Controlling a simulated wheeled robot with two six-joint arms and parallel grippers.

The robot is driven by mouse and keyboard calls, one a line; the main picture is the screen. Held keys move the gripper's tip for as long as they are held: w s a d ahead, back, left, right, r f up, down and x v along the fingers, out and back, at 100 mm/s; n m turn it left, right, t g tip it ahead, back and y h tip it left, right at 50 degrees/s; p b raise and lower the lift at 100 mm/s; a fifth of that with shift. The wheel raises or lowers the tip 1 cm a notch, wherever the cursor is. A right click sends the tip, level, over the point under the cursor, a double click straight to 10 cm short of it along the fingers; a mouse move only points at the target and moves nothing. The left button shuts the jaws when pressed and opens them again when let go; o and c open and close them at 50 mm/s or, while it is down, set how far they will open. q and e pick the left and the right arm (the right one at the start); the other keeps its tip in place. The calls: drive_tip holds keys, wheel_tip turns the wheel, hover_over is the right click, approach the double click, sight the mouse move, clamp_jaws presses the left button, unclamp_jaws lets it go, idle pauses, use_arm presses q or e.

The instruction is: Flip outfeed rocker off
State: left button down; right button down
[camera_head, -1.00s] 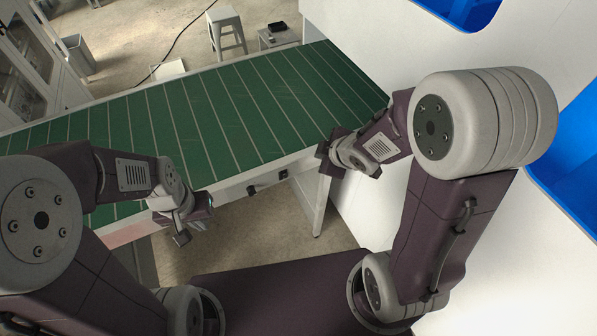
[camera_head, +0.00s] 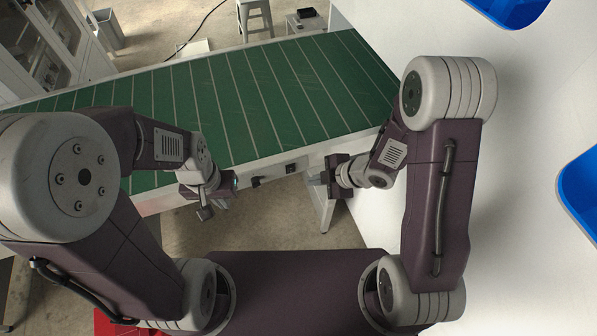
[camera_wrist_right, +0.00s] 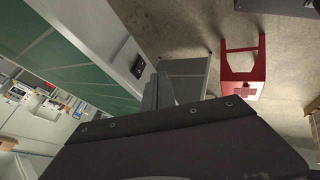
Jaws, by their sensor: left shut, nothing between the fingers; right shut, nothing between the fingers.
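The green-belted conveyor (camera_head: 230,105) has a pale side rail facing me. Two small dark fittings sit on that rail: a black switch box (camera_head: 291,168) and a dark fitting (camera_head: 256,182) to its left. A black switch housing (camera_wrist_right: 138,66) also shows on the rail in the right wrist view. I cannot read which way any rocker is tilted. My right gripper (camera_head: 325,187) is shut and empty, right of the switch box and apart from it; its fingers show in the wrist view (camera_wrist_right: 158,92). My left gripper (camera_head: 206,212) is shut and empty, left of the fittings, in front of the rail.
Floor beneath the rail is open.

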sight(288, 173)
drive_tip(key=w+a+f, duration=0.1)
drive_tip(key=w, duration=0.1)
drive_tip(key=w+a+f+p, duration=0.1)
drive_tip(key=w+a+f, duration=0.2)
drive_tip(key=w+a, duration=0.1)
drive_tip(key=shift+f, duration=0.3)
drive_tip(key=shift+d, duration=0.1)
drive_tip(key=shift+p, duration=0.3)
